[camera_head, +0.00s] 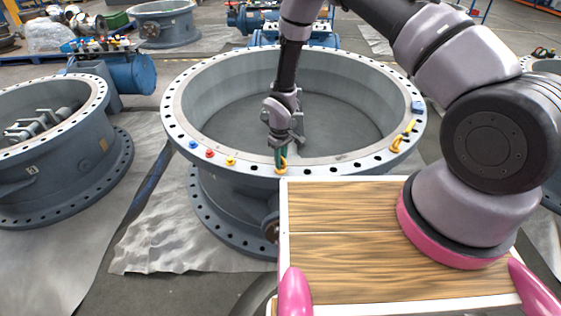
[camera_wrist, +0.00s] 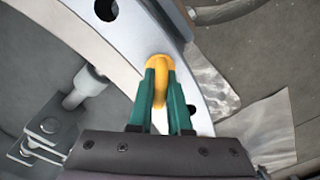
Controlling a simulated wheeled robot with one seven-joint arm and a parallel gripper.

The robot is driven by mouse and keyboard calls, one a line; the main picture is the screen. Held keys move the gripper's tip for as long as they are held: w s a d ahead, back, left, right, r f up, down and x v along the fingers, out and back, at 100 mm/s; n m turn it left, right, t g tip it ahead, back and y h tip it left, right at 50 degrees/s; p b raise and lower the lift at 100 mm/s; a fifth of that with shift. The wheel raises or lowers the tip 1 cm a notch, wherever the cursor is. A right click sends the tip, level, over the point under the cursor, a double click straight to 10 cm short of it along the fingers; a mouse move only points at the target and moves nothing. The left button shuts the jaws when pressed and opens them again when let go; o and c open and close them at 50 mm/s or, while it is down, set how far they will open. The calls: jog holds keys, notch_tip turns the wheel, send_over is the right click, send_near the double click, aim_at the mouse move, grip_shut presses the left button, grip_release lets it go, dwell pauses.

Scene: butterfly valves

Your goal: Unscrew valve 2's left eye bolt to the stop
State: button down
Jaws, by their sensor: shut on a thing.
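The large grey round valve (camera_head: 190,82) stands in the middle of the head view, its flange ring facing up. A yellow eye bolt (camera_head: 282,170) is on the front of the flange; it also shows in the wrist view (camera_wrist: 161,61). My gripper (camera_head: 281,158) reaches down to it from above. In the wrist view its green fingers (camera_wrist: 161,80) are shut on the eye bolt, one on each side of the ring. The bolt's thread is hidden. A second yellow eye bolt (camera_head: 396,144) is on the flange's right side.
Small blue (camera_head: 193,144), red (camera_head: 210,153) and yellow (camera_head: 230,161) knobs are on the flange left of my gripper. A yellow item (camera_head: 410,126) and a blue block (camera_head: 418,107) are at the right. Another valve (camera_head: 60,165) stands at the left.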

jog(key=n, duration=0.4)
jog(key=shift+n, duration=0.3)
jog(key=n, duration=0.3)
jog(key=shift+w+n, duration=0.1)
jog(key=shift+n, duration=0.2)
jog(key=n, duration=1.4)
jog(key=shift+w+n, duration=0.1)
jog(key=shift+n, duration=0.2)
jog(key=n, duration=0.3)
jog(key=shift+a+n, duration=0.1)
jog(key=shift+n, duration=2.1)
